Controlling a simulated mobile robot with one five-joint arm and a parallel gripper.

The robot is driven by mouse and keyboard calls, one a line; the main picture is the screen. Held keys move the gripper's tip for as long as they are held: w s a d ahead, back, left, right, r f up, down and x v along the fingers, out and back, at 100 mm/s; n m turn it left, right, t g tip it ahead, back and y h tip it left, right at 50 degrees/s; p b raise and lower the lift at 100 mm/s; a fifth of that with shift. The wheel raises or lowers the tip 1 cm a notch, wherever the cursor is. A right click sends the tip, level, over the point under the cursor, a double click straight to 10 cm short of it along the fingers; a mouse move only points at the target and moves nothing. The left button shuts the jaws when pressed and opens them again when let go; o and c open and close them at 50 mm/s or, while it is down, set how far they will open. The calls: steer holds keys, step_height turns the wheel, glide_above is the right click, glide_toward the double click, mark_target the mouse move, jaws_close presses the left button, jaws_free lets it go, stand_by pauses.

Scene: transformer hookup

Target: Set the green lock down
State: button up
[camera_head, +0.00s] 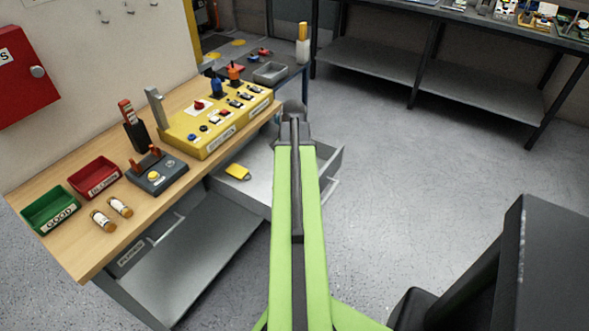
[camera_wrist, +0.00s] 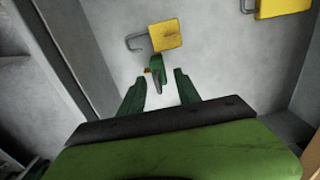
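In the wrist view, a small dark green thing, likely the green lock (camera_wrist: 157,69), shows just beyond and between my fingertips. A gap shows between it and each finger. My gripper (camera_wrist: 160,77) is open over the grey drawer (camera_wrist: 215,75). I cannot tell for certain whether the green lock rests on the drawer floor. A yellow padlock (camera_wrist: 166,35) with its metal shackle lies right beside it. In the head view, the drawer (camera_head: 258,197) stands pulled out under the workbench, and my arm hides the green lock and most of my gripper.
Another yellow padlock (camera_wrist: 283,7) lies at the upper right of the drawer. The workbench (camera_head: 95,245) carries a yellow control box (camera_head: 215,127), a green bin (camera_head: 50,207), a red bin (camera_head: 95,177) and fuses. Open floor (camera_head: 390,170) lies to the right.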

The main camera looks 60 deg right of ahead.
step_height(320, 180, up, 12)
steer(key=p, duration=1.2)
steer(key=shift+r, duration=0.2)
steer(key=w+a+n, duration=0.4)
steer(key=w+a, duration=0.3)
steer(key=a, duration=0.5)
steer(key=w+a+n, duration=0.5)
steer(key=w+a, duration=0.2)
steer(key=a, duration=0.6)
steer(key=w+a+n, duration=0.4)
steer(key=w+a, duration=0.2)
steer(key=a, duration=0.7)
steer(key=shift+w+n, duration=0.4)
steer(key=a+n, duration=0.1)
steer(key=a, duration=0.3)
steer(key=a+n, duration=0.1)
steer(key=a, duration=0.2)
steer(key=a+n, duration=0.2)
steer(key=a, duration=0.2)
steer(key=shift+a, duration=0.35)
